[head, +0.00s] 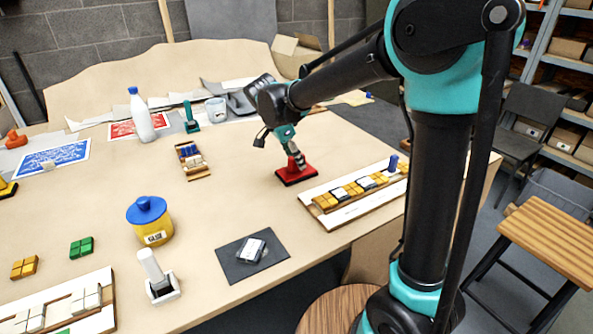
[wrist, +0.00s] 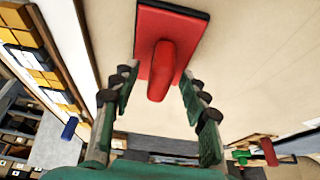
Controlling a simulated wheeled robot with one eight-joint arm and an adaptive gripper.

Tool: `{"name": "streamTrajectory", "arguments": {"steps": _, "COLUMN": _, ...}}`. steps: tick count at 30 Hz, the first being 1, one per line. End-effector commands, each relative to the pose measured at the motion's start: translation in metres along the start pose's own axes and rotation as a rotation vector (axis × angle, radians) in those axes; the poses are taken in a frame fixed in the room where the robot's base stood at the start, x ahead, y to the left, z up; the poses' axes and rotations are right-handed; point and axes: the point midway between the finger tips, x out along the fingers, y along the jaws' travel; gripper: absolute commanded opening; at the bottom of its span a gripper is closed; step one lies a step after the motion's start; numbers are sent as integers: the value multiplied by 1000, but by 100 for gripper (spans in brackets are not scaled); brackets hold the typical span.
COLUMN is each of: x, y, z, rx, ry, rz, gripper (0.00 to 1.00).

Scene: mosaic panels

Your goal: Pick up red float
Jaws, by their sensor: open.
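The red float (head: 291,178) lies flat on the table right of its middle, a flat plate with a raised handle. In the wrist view, the red float (wrist: 163,58) has its handle pointing toward me and between the two fingertips, with a gap on each side. My gripper (head: 298,160) is directly above the float in the head view, covering part of its handle. In the wrist view my gripper (wrist: 160,82) is open, with nothing clasped.
A white panel with yellow tiles (head: 355,193) lies close to the right of the float. A grey mat (head: 235,267) with a small white object is in front. A blue-lidded yellow pot (head: 150,222) and a white bottle (head: 141,117) stand left. Table between is clear.

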Motion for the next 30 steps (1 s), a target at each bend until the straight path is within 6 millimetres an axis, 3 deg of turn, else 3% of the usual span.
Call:
{"name": "streamTrajectory", "arguments": {"steps": 4, "x": 13, "y": 0, "z": 0, "rx": 0, "ry": 0, "rz": 0, "gripper": 45}}
{"name": "streamTrajectory", "arguments": {"steps": 12, "x": 15, "y": 0, "z": 0, "rx": 0, "ry": 0, "rz": 0, "gripper": 44}}
{"name": "streamTrajectory", "arguments": {"steps": 23, "x": 15, "y": 0, "z": 0, "rx": 0, "ry": 0, "rz": 0, "gripper": 0}}
{"name": "streamTrajectory", "arguments": {"steps": 30, "x": 15, "y": 0, "z": 0, "rx": 0, "ry": 0, "rz": 0, "gripper": 0}}
